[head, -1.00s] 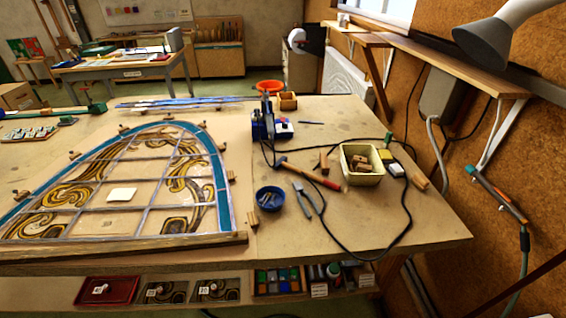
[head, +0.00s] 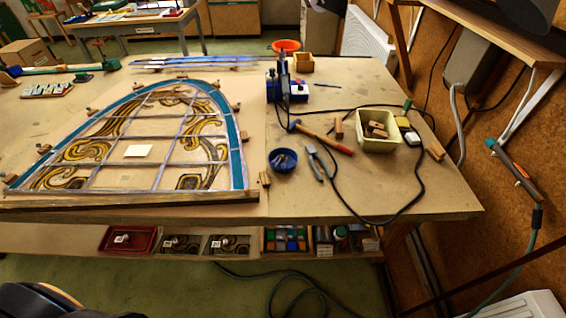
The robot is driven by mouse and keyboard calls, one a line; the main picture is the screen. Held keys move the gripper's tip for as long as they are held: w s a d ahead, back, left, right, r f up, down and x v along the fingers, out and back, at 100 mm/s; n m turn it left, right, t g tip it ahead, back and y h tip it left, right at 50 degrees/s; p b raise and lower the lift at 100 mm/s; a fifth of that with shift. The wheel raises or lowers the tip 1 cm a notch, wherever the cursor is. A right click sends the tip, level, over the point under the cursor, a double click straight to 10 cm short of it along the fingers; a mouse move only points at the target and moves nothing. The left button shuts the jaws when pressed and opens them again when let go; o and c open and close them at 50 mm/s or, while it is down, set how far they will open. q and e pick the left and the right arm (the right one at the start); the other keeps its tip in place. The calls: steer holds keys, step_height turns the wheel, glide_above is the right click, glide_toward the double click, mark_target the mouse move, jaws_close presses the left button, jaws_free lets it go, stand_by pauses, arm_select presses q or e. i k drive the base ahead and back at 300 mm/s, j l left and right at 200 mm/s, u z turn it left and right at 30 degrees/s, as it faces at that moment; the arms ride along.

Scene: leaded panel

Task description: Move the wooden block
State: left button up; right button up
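Several wooden blocks are in the head view, and I cannot tell which one the task means. One small block (head: 339,128) stands on the workbench (head: 330,195) beside the hammer. Another block (head: 435,148) lies near the bench's right edge. Several pieces (head: 377,130) lie in the cream tub (head: 379,147). Small blocks, such as one at the lower right corner (head: 265,179), sit around the rim of the arched leaded panel (head: 140,140). Neither of my grippers is in view.
A hammer (head: 325,139), pliers (head: 314,163) and a blue bowl (head: 283,161) lie on the bench. Trays, including a red one (head: 128,239), sit on the lower shelf. The bench's front right is mostly clear.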

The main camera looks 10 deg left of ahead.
mark_target(245, 139)
steer(key=k+j, duration=0.4)
steer(key=j, duration=0.2)
steer(key=k+j+z, duration=0.1)
steer(key=k+j, duration=0.35)
steer(key=j, duration=0.15)
